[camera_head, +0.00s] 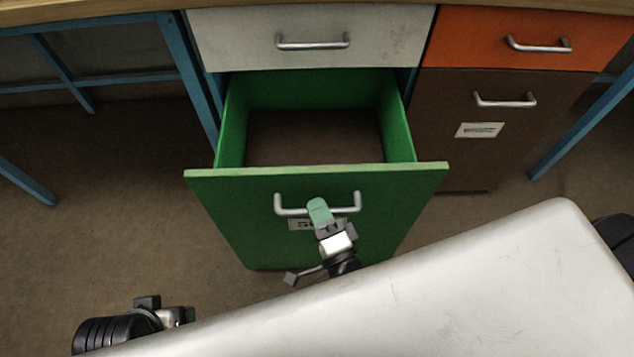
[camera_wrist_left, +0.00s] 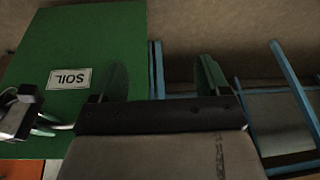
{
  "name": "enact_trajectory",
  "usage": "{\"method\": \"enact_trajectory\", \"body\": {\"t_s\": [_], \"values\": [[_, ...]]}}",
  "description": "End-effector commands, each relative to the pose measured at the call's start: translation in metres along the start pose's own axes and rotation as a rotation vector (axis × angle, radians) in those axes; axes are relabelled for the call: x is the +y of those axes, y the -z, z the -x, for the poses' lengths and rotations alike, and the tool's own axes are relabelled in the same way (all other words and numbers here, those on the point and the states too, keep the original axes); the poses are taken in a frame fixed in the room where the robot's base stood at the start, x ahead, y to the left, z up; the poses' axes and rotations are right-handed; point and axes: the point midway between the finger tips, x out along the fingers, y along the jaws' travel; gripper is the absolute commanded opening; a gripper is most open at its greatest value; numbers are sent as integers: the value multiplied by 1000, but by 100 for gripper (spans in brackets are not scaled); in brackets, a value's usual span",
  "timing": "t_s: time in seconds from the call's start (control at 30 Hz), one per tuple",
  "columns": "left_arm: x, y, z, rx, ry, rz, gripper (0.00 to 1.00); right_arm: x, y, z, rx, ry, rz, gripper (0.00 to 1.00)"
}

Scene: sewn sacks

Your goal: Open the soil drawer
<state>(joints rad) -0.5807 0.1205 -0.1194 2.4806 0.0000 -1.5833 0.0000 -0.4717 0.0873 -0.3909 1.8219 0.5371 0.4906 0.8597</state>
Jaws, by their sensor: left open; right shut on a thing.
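The green soil drawer (camera_head: 222,205) is pulled well out below the white drawer, and its inside looks empty. My right gripper (camera_head: 320,210) is shut on the drawer's silver handle (camera_head: 290,208), near the middle of the bar, and partly covers the label. In the left wrist view, upside down, the label (camera_wrist_left: 70,78) reads SOIL on the green front (camera_wrist_left: 100,35). My right gripper (camera_wrist_left: 20,110) shows there at the handle. My left gripper (camera_wrist_left: 163,78) is open and empty, apart from the drawer; in the head view it is low at the left.
A white drawer (camera_head: 300,55) above, an orange drawer (camera_head: 590,45) and a brown drawer (camera_head: 460,90) at the right are shut. Blue table legs (camera_head: 185,75) stand left of the green drawer. The floor (camera_head: 110,210) at the left is clear.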

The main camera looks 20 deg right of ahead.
Motion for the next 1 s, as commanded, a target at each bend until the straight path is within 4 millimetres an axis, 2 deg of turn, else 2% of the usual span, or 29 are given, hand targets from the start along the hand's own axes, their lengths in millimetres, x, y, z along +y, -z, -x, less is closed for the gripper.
{"method": "enact_trajectory", "body": {"t_s": [0.1, 0.27, 0.4, 0.6, 0.93, 0.97, 1.0], "values": [[0, 3, 9, 1, 0, 0, 76, -7, -12, 29, -4, -6, 0, 0], [0, 5, 12, 2, 0, 0, 76, -13, -24, 57, -3, -5, 1, 0], [0, 5, -2, -7, -2, -1, 76, -16, -30, 72, -3, -2, 1, 0], [0, 5, -9, -7, -2, -1, 76, -17, -33, 81, -1, 0, 1, 0], [0, 5, -10, -7, -2, -1, 76, -17, -34, 81, -1, 0, 1, 0], [0, 5, -10, -7, -2, -1, 76, -17, -34, 81, -1, 0, 1, 20], [0, 5, -10, -8, -2, -1, 76, -17, -33, 81, -1, 0, 1, 26]]}}
